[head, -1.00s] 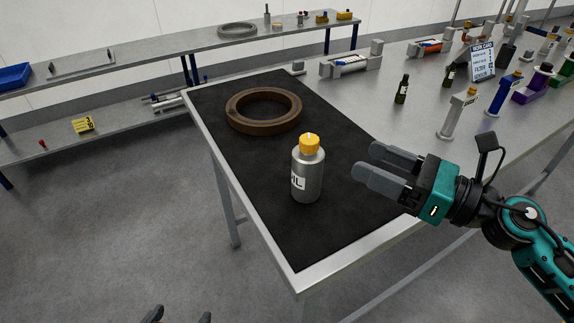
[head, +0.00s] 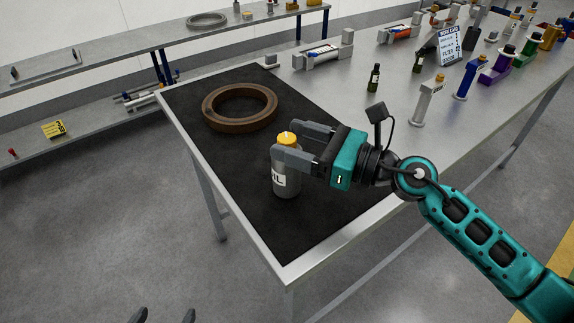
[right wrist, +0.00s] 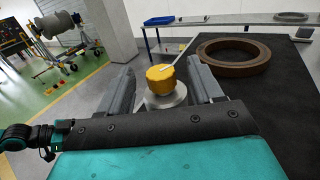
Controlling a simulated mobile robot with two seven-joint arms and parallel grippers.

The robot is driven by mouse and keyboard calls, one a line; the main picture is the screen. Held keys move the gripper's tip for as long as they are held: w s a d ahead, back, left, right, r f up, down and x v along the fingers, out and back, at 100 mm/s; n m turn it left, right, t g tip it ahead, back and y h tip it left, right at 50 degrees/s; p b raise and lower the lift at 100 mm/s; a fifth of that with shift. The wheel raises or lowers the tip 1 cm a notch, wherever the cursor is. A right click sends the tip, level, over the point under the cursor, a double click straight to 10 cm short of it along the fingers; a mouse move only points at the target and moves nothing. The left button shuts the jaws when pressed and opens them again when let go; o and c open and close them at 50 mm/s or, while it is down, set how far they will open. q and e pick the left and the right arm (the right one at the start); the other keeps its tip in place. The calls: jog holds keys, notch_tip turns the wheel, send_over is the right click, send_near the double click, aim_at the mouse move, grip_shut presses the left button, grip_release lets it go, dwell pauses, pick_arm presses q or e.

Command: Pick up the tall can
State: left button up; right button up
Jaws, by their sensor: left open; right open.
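The tall can (head: 286,184) is a silver-grey bottle-shaped can with a yellow cap and a white label. It stands upright on the black mat (head: 231,192) of the workbench. My right gripper (head: 288,142) is open, with its fingers on either side of the can's upper part, just below the cap. In the right wrist view the yellow cap (right wrist: 161,79) sits between the two open fingers (right wrist: 160,88). I cannot tell whether the fingers touch the can. My left gripper (head: 162,316) shows only its fingertips at the bottom edge, apart and empty.
A brown ring (head: 240,122) lies on the mat behind the can. A dark bottle (head: 374,78), a grey stand-like part (head: 428,102) and a blue one (head: 468,80) stand to the right on the bench. The mat in front of the can is clear.

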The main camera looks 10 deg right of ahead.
aim_at(278, 137)
jog(key=x, duration=0.4)
jog(key=shift+f+p, duration=0.1)
jog(key=shift+p, duration=0.25)
grip_shut()
